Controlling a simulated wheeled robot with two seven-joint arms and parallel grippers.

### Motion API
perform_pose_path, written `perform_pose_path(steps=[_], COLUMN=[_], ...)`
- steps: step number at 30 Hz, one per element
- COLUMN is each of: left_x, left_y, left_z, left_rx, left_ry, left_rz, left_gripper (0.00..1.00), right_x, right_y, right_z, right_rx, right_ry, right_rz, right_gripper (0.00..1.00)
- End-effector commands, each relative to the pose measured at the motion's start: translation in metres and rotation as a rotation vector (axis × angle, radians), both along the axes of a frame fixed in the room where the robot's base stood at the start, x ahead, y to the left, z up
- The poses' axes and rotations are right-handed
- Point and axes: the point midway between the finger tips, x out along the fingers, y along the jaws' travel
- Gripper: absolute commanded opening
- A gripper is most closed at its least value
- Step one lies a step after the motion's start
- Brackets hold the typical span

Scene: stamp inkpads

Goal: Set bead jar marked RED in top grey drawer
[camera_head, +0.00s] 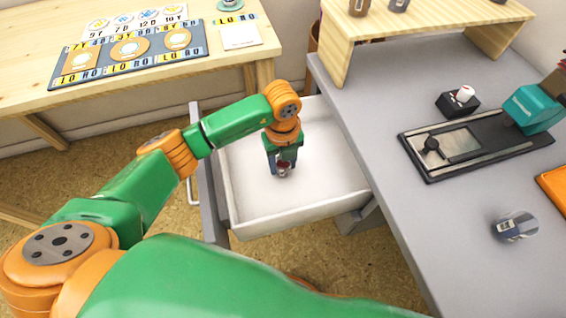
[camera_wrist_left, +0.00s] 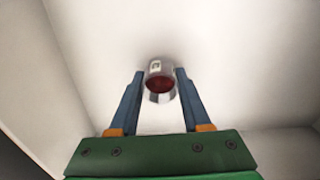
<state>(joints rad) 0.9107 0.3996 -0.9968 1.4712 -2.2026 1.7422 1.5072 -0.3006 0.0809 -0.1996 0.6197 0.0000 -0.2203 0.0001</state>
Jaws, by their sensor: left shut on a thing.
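The bead jar (camera_wrist_left: 160,84) is a small clear jar with red contents and a small white label that I cannot read. It sits between the blue fingers of my left gripper (camera_wrist_left: 158,88), which is shut on it. In the head view the left gripper (camera_head: 283,168) points down inside the open grey drawer (camera_head: 300,212), and the jar (camera_head: 283,172) shows at its fingertips over the white drawer floor. I cannot tell whether the jar touches the floor. My right gripper is not in view.
The grey desk (camera_head: 400,85) stands right of the drawer. It bears a black tray-like device (camera_head: 478,148), a black block with a white knob (camera_head: 458,102), another small jar (camera_head: 515,226) and a wooden shelf (camera_head: 425,25). A wooden table (camera_head: 40,95) with cards stands at the back left.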

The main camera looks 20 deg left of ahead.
Motion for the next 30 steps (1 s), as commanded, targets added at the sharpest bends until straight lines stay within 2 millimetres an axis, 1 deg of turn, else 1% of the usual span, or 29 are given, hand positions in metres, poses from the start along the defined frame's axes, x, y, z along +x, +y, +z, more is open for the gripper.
perform_pose_path(steps=[5,9,10,11,12,13,20,23,26,30], left_x=[0.000,0.000,0.000,0.000,0.000,0.000,0.000,0.000,0.001,0.002], left_y=[0.000,0.000,0.000,0.000,0.000,0.000,0.000,0.000,0.000,0.000], left_z=[0.001,-0.004,-0.003,-0.002,-0.002,-0.002,-0.002,0.006,0.027,0.069], left_rx=[-0.001,-0.002,-0.002,-0.002,-0.002,-0.002,-0.002,-0.002,-0.002,-0.002], left_ry=[-0.002,-0.001,-0.001,-0.001,-0.001,-0.001,-0.001,-0.003,-0.007,-0.007], left_rz=[0.000,0.000,0.000,0.000,0.001,0.000,0.001,0.000,-0.001,0.000], left_gripper=[0.00,0.00,0.56,0.64,0.75,0.78,0.78,0.78,0.78,0.78], right_x=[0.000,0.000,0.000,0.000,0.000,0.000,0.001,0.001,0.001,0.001], right_y=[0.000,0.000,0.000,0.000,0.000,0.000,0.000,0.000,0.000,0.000], right_z=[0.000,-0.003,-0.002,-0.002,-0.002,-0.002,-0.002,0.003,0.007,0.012], right_rx=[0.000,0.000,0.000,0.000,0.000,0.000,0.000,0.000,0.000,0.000], right_ry=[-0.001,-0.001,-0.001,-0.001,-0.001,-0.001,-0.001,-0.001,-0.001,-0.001], right_rz=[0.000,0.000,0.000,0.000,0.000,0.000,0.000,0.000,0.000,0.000], right_gripper=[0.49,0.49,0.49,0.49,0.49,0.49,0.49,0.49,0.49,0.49])
